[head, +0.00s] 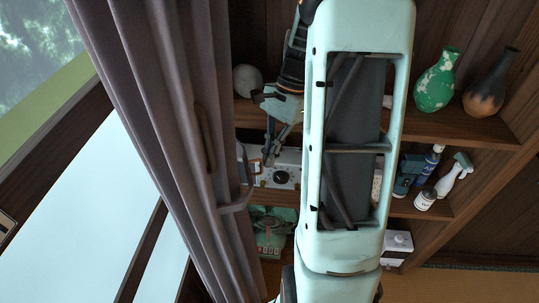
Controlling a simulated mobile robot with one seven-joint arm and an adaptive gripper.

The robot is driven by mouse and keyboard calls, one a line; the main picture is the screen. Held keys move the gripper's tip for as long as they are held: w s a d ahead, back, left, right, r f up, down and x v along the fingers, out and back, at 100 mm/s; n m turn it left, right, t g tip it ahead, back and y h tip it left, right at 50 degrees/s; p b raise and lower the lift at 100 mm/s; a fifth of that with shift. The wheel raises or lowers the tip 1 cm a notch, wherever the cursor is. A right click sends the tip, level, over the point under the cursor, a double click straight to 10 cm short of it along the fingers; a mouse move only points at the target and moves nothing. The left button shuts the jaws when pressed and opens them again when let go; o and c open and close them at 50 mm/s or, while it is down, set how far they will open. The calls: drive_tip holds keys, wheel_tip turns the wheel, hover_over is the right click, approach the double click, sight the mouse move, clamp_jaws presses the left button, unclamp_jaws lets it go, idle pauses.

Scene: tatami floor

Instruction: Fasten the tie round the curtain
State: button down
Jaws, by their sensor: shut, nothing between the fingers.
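The grey-mauve curtain (165,120) hangs in long folds across the left of the head view, beside the window. A strap of similar colour, which looks like the tie (236,205), sticks out from the curtain's right edge and bends upward. I cannot tell whether it passes round the back of the curtain. A dark brown curved piece (204,138) shows against the folds; what it is I cannot tell. My gripper (268,158) is shut and empty, pointing down, just right of the strap's upper end. It appears apart from the strap, but depth is unclear.
A wooden shelf unit stands behind my arm. It holds a green vase (436,82), a dark vase (491,80), a spray bottle (455,175), a white-and-grey device (279,177) and a green telephone-like object (270,230). The window (85,220) is at left.

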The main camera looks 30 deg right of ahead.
sight(250, 178)
drive_tip(key=s+a+m+t, duration=0.1)
drive_tip(key=s+a+m, duration=0.3)
drive_tip(key=a, duration=0.4)
drive_tip(key=shift+t+p, duration=0.4)
drive_tip(key=shift+a, duration=0.15)
drive_tip(key=shift+d, duration=0.6)
drive_tip(key=d+r+p, duration=0.1)
drive_tip(key=d+r, duration=0.6)
drive_tip(key=r, duration=0.2)
drive_tip(key=shift+r, duration=0.2)
